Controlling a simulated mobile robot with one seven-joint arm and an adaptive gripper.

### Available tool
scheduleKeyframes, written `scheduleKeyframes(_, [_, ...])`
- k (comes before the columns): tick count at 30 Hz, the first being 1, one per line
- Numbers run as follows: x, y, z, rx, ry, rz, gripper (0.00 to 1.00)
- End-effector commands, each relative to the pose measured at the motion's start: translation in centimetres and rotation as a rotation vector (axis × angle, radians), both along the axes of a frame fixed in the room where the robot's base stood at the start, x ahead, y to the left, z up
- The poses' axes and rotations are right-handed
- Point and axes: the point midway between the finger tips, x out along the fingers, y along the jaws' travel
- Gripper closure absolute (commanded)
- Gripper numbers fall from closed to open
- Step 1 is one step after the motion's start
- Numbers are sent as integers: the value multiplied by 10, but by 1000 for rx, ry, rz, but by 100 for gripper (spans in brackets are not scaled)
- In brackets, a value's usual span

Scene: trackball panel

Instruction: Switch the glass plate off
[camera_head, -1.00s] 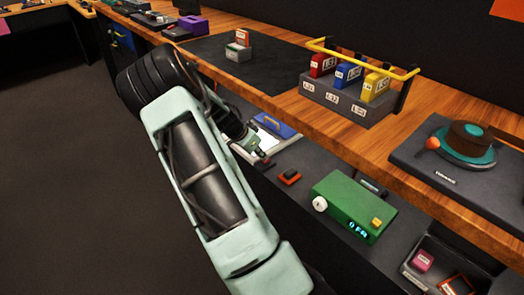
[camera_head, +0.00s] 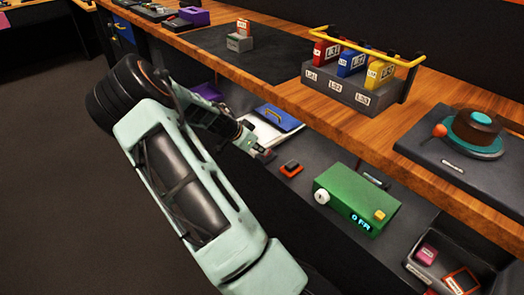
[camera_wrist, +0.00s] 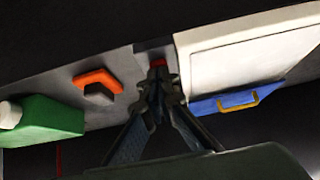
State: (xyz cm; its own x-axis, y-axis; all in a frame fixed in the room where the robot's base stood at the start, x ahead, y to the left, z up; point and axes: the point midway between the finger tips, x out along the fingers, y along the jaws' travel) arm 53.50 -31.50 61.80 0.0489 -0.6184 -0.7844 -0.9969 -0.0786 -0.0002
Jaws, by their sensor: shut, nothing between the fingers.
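A pale white plate (camera_head: 262,138), which may be the glass plate, lies on the lower shelf, partly hidden by my arm. It fills the upper right of the wrist view (camera_wrist: 245,50). My gripper (camera_head: 266,155) is shut and empty at the plate's near corner. In the wrist view its fingertips (camera_wrist: 158,72) are together beside the plate's edge, in front of a small red part (camera_wrist: 158,62) that they mostly hide. I cannot tell whether they touch it. An orange-framed dark block (camera_head: 291,168) sits apart from the gripper; it also shows in the wrist view (camera_wrist: 98,85).
A blue case with a yellow handle (camera_head: 278,117) lies against the plate. A green box with a display (camera_head: 357,198) stands on the shelf to the right. The wooden bench top (camera_head: 300,95) overhangs above. An open bin (camera_head: 410,270) is at lower right.

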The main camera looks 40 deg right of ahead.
Motion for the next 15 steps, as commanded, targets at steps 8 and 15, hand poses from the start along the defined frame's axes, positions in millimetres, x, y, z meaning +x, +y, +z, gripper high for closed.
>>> scheduleKeyframes(8, [0, -3, 2, 1, -1, -1, 100])
scheduleKeyframes(15, [1, -13, 6, 1, -1, -1, 100])
